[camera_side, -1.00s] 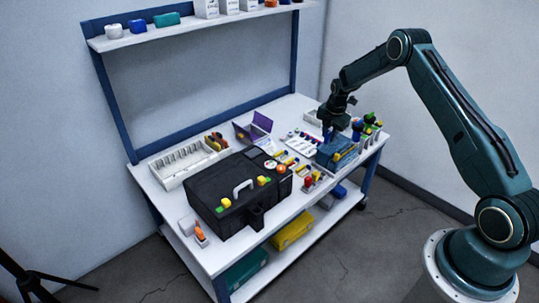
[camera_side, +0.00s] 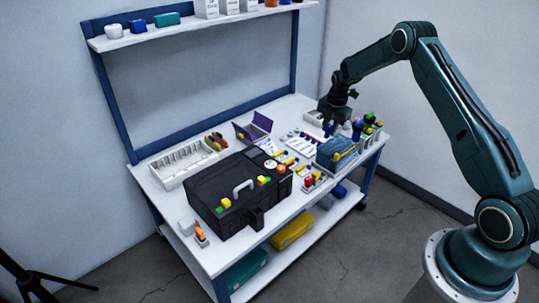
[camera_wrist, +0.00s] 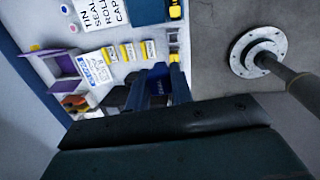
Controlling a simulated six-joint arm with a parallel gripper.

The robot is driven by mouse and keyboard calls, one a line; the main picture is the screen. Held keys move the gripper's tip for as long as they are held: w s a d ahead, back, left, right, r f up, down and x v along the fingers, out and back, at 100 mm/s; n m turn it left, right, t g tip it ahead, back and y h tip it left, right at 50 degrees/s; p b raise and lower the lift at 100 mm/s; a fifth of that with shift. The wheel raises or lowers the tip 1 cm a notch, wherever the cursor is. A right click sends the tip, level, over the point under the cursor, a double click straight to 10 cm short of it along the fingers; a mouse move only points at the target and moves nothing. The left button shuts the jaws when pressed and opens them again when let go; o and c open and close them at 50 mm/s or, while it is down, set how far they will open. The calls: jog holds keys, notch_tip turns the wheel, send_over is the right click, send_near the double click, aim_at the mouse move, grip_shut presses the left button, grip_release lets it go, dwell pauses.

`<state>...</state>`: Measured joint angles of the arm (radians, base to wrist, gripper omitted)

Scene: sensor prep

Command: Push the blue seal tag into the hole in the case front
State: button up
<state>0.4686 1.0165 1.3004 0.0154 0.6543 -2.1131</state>
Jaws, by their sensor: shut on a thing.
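The black case (camera_side: 213,183) lies on the white bench at the left, with a pale handle and several yellow, green and red pieces on it. The hole in its front is too small to make out. My gripper (camera_side: 328,131) is above the right end of the bench, well apart from the case, close to the blue box.
A blue box (camera_side: 333,153) and a cup cluster of coloured handles (camera_side: 371,126) stand near my gripper. A white divided tray (camera_side: 183,164) and a purple open holder (camera_side: 254,127) stand behind the case. A label sheet (camera_wrist: 101,12) shows in the wrist view.

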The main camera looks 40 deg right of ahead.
jog(key=a+f+g, duration=0.1)
jog(key=a+f, duration=0.2)
jog(key=a, duration=1.4)
jog(key=a+f, duration=0.3)
jog(key=a, duration=1.5)
jog(key=shift+s+a+f+m+g, duration=0.15)
jog(key=shift+s+f+m+g, duration=0.1)
jog(key=shift+m+g, duration=0.15)
jog(key=shift+f, duration=0.15)
jog(key=shift+f, duration=1.7)
jog(key=shift+f, duration=1.1)
dwell(1.2)
